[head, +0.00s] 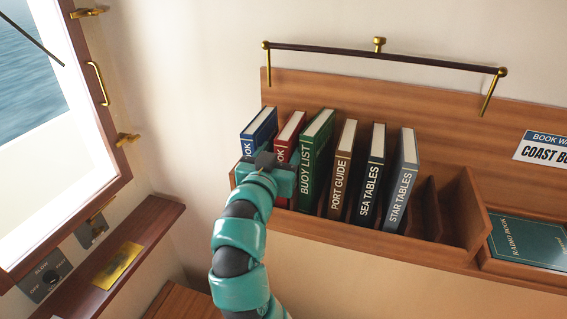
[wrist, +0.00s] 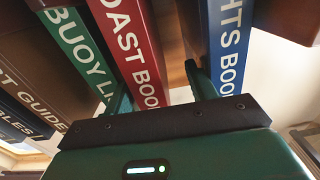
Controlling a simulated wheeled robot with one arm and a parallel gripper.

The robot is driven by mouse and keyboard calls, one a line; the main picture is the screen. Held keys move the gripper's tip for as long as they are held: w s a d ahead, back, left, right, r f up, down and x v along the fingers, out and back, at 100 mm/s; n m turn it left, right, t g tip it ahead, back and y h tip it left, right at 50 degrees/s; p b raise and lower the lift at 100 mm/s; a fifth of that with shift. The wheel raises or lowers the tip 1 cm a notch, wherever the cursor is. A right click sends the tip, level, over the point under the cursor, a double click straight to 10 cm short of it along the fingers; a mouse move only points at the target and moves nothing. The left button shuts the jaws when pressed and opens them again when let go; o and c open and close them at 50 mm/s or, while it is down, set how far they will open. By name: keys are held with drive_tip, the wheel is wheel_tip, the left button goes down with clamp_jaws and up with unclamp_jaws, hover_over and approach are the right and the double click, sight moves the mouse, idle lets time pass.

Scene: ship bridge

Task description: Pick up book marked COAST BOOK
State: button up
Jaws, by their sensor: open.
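The red book marked COAST BOOK (head: 291,125) stands in the rack between a blue book and the green BUOY LIST. Most of its spine is hidden behind my gripper (head: 280,172) in the head view. In the wrist view, the red spine (wrist: 122,35) reads "OAST BOO" and runs down between my two fingers. One finger is on the BUOY LIST side and the other on the blue book side. My gripper is open around the lower part of the red spine. I cannot tell whether either finger touches it.
The blue book (head: 260,128) and green BUOY LIST (head: 317,140) stand close on either side. PORT GUIDE (head: 341,165), SEA TABLES (head: 372,170) and STAR TABLES (head: 402,178) follow to the right. A brass-ended rail (head: 385,56) runs above. RADIO BOOK (head: 528,243) lies at right.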

drive_tip(key=shift+o, duration=0.2)
drive_tip(key=shift+w+d+r, duration=0.1)
drive_tip(key=shift+w+r, duration=0.1)
drive_tip(key=shift+r, duration=0.15)
drive_tip(key=c, duration=0.3)
drive_tip(key=shift+s+d+r, duration=0.15)
drive_tip(key=shift+s+d, duration=0.1)
drive_tip(key=shift+d, duration=0.35)
drive_tip(key=c, duration=0.8)
drive_tip(key=shift+w+d, duration=0.1)
drive_tip(key=shift+w, duration=0.15)
clamp_jaws()
drive_tip(key=shift+w+d+f, duration=0.25)
drive_tip(key=shift+w+f, duration=0.3)
drive_tip(key=shift+w, duration=0.2)
drive_tip(key=shift+d, duration=0.15)
drive_tip(key=shift+f, duration=0.2)
